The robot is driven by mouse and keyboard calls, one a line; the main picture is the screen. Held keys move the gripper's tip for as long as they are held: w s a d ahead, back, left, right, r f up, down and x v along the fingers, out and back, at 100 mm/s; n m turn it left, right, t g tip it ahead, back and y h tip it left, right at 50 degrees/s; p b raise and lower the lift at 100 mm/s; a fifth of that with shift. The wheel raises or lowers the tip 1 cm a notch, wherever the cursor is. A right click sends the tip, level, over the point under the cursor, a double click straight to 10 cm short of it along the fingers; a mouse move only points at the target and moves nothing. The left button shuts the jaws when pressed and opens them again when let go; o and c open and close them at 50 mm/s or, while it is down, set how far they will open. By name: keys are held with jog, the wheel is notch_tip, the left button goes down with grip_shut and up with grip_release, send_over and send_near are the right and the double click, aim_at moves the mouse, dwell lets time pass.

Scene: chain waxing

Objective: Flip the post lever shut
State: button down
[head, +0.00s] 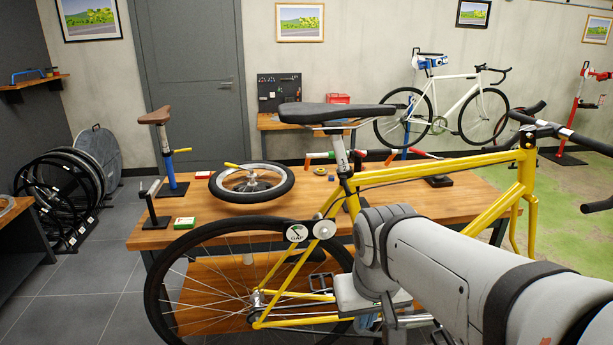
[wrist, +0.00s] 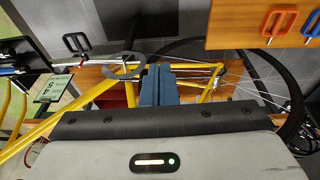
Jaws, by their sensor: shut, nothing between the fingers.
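A blue post (head: 167,166) with a brown saddle on top stands upright at the bench's back left in the head view. A small yellow lever (head: 183,151) sticks out to the right from its collar. I cannot tell whether this lever is open or shut. My gripper (wrist: 156,72) shows in the wrist view with its dark blue fingers together and empty, in front of the yellow bike frame (wrist: 92,92). In the head view my arm hides it, low and right of the post, well apart from it. I cannot make out the post lever in the wrist view.
The yellow bike (head: 420,174) with its black saddle stands in front of the wooden bench (head: 400,200), between my arm and the post. A loose wheel (head: 251,182) with a yellow lever lies right of the post. A black stand (head: 152,205) is at the bench's front left.

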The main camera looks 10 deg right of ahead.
jog(key=w+a+r+m+h+p, duration=0.1)
jog(key=w+a+r+h+p, duration=0.1)
jog(key=w+r, duration=0.9)
jog(key=w+a+r+t+h+p, duration=0.1)
jog(key=w+a+r, duration=0.4)
jog(key=w+r, duration=0.6)
jog(key=shift+w+a+r+m+h+p, duration=0.25)
jog(key=shift+r+m+h+p, duration=0.15)
jog(key=shift+r+h+p, duration=0.25)
send_near(346, 186)
notch_tip(346, 186, down, 4)
jog(key=w+a, duration=0.2)
jog(key=d, duration=0.1)
jog(key=d+f+p, duration=0.1)
jog(key=d+f, duration=0.1)
jog(key=shift+s+d+p, duration=0.15)
jog(key=shift+d+p, duration=0.05)
jog(key=shift+p, duration=0.1)
